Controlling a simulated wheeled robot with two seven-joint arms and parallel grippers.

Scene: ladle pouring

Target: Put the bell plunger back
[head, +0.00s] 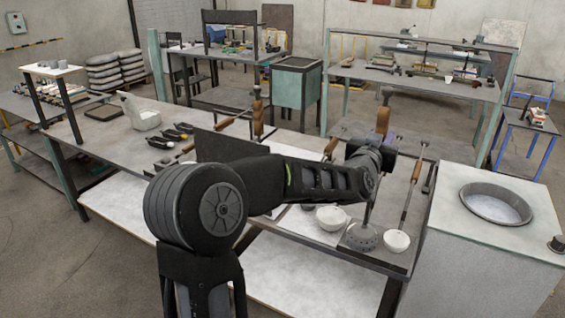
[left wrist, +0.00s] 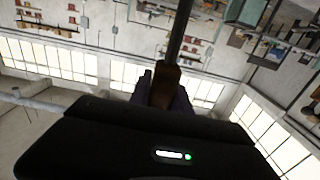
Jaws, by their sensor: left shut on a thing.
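The bell plunger has a grey perforated bell (head: 362,238), a thin dark shaft (head: 369,205) and a wooden handle (head: 382,122). In the head view it stands nearly upright at the bench's front right, its bell low over the bench top; I cannot tell whether it touches. My left gripper (head: 378,148) is shut on the handle, and the jaws partly hide it. In the left wrist view the brown handle (left wrist: 166,86) sits between the jaws, with the dark shaft (left wrist: 180,38) running up out of the picture. My right gripper is not in view.
White ladle bowls flank the bell, one at left (head: 331,218) and one at right (head: 397,241); the right ladle's long shaft (head: 408,196) rises beside my gripper. A cabinet with a round basin (head: 496,205) stands right.

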